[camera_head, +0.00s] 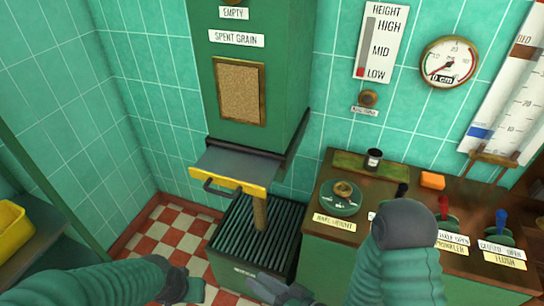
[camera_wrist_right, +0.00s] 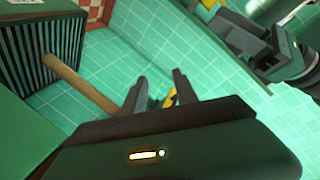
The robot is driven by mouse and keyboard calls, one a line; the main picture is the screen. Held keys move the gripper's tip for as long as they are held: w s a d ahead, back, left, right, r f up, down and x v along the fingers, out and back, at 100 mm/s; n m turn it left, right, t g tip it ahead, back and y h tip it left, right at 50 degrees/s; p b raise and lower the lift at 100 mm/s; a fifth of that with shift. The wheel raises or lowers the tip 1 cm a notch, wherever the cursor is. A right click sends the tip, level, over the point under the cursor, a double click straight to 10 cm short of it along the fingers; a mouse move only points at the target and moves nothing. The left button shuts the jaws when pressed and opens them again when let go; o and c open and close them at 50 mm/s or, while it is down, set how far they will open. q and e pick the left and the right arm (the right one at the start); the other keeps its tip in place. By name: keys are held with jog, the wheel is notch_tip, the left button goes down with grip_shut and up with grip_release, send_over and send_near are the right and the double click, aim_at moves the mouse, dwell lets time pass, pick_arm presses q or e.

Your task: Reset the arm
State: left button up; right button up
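My right gripper (camera_head: 268,288) is low in the middle of the head view, in front of the slatted green bin (camera_head: 232,268). In the right wrist view its two dark fingers (camera_wrist_right: 160,92) stand apart with nothing clearly held between them. A small yellow patch shows beyond them. My left gripper (camera_head: 188,290) is at the lower edge of the head view, left of the right one. It also seems to show at the upper right of the right wrist view (camera_wrist_right: 245,48); its finger gap is unclear. My right arm bends in front of the counter.
A green spent grain chute (camera_head: 240,30) has a yellow-edged flap (camera_head: 228,181) out above the bin. A wooden stick (camera_head: 260,212) stands below the flap. The counter (camera_head: 330,248) at right bears levers, a dish and an orange block. A yellow container (camera_head: 14,232) is at left.

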jog(key=w+d+f+g+h, duration=0.1)
jog(key=w+d+h, duration=0.1)
jog(key=d+h, duration=0.45)
jog(key=w+d+f+g+h, duration=0.15)
jog(key=d+h, duration=0.25)
jog(key=d, duration=0.6)
pick_arm(q)
jog(key=shift+s+r, duration=0.1)
jog(key=shift+s, duration=0.1)
pick_arm(e)
jog(key=s+d+r+m+g+h, duration=0.2)
jog(key=s+d+r+g, duration=0.2)
jog(key=s, duration=0.4)
jog(key=shift+s+d+r+m, duration=0.4)
jog(key=shift+d+r, duration=0.4)
jog(key=shift+d, duration=0.15)
jog(key=shift+w, duration=0.1)
pick_arm(q)
jog(key=shift+s, duration=0.1)
